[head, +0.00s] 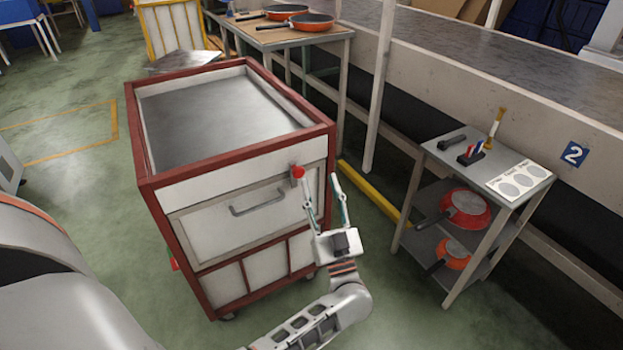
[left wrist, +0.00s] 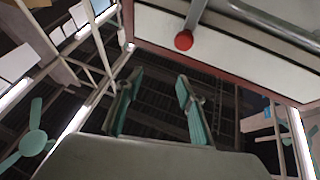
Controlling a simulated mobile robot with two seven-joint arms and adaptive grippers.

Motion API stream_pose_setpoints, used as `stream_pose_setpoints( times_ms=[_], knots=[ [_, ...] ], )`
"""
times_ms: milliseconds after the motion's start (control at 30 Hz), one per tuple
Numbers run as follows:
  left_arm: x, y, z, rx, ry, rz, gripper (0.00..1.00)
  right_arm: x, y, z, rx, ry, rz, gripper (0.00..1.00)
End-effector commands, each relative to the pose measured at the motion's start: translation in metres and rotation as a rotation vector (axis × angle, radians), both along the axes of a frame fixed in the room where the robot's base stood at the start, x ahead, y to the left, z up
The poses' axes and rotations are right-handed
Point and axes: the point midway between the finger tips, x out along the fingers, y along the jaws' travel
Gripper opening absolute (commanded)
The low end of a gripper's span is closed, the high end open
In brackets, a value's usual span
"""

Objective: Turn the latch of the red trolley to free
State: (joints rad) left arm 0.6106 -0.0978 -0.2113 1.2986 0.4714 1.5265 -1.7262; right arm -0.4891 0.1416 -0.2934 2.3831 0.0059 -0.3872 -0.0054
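The red trolley (head: 166,187) has a red frame, white panels and a grey tray top. Its latch (head: 298,172) shows as a red ball knob at the upper right of the front, beside the drawer. In the left wrist view the knob (left wrist: 183,40) sits at the end of a grey lever. My left gripper (head: 321,186) is in front of the trolley's right front corner, fingers pointing up towards the knob. In the left wrist view its fingers (left wrist: 160,76) are apart and empty. My right gripper is not in view.
A drawer handle (head: 258,203) is left of the latch. A small shelf stand (head: 447,160) with pans and tools stands to the right. A table (head: 340,31) with pans is behind, along the conveyor (head: 465,45). Green floor is open at left.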

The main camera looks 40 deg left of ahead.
Motion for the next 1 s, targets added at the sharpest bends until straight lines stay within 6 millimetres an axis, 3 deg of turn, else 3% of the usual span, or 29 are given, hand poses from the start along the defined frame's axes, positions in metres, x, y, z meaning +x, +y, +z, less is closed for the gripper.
stream_pose_setpoints(
  times_ms=[33, 200, 367, 800, 1000],
  knots=[
    [0.001, 0.006, -0.026, -0.030, 0.023, 0.063, 0.39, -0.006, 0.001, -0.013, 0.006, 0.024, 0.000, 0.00],
    [0.001, 0.020, -0.043, -0.100, 0.044, 0.203, 0.39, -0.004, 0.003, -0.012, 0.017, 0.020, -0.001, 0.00],
    [0.004, 0.030, -0.039, -0.119, 0.044, 0.238, 0.39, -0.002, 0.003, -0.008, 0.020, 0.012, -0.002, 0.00],
    [0.025, 0.082, -0.015, -0.116, 0.042, 0.236, 0.39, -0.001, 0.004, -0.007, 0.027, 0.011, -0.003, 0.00],
    [0.029, 0.089, -0.011, -0.117, 0.044, 0.235, 0.39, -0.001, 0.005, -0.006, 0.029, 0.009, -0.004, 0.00]
  ],
)
